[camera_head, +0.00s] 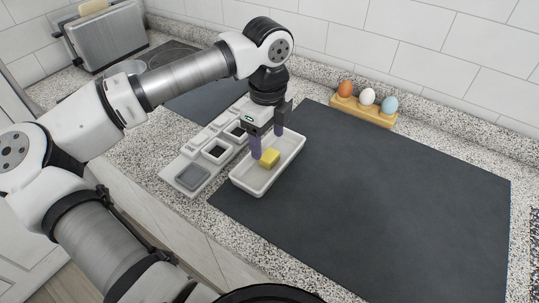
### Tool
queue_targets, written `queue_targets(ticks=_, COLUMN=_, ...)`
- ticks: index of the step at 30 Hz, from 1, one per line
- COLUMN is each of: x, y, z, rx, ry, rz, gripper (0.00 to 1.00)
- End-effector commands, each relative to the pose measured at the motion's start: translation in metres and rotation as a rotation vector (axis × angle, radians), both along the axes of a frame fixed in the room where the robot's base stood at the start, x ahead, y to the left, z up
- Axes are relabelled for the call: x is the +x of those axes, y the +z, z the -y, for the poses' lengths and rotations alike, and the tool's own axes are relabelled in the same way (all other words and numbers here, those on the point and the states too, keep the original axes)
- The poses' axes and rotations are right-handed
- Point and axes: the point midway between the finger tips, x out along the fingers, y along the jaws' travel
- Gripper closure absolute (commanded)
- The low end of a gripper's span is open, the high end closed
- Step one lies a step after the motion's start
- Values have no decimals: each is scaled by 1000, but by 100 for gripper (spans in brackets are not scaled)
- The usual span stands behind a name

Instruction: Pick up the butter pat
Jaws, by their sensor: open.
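The butter pat (270,157) is a small yellow block lying in a white rectangular dish (262,190). My gripper (267,146) points down over the dish, with its purple fingers apart and empty. One finger is just left of and behind the butter pat, and the other is behind it to the upper right. The fingertips look close to the butter's height, but I cannot tell whether either touches it.
A white tray with square compartments (192,177) stands left of the dish. A wooden holder (362,113) with three eggs is at the back. A toaster (105,38) stands at the far left. The dark mat (400,190) is clear to the right.

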Motion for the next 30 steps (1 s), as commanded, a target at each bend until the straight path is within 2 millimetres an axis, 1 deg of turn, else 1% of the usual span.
queue_targets(ticks=4, x=1, y=-11, z=0, rx=-3, ry=-1, rz=-3, gripper=35)
queue_targets(ticks=9, x=4, y=-37, z=0, rx=-3, ry=-1, rz=-3, gripper=35)
queue_targets(ticks=12, x=4, y=-48, z=0, rx=-2, ry=0, rz=-2, gripper=35)
queue_targets(ticks=15, x=4, y=-52, z=0, rx=-1, ry=0, rz=0, gripper=35)
queue_targets(ticks=20, x=4, y=-52, z=0, rx=-1, ry=0, rz=0, gripper=35)
queue_targets(ticks=23, x=4, y=-52, z=0, rx=-1, ry=0, rz=0, gripper=45)
queue_targets(ticks=30, x=4, y=-52, z=0, rx=-1, ry=-1, rz=0, gripper=76)
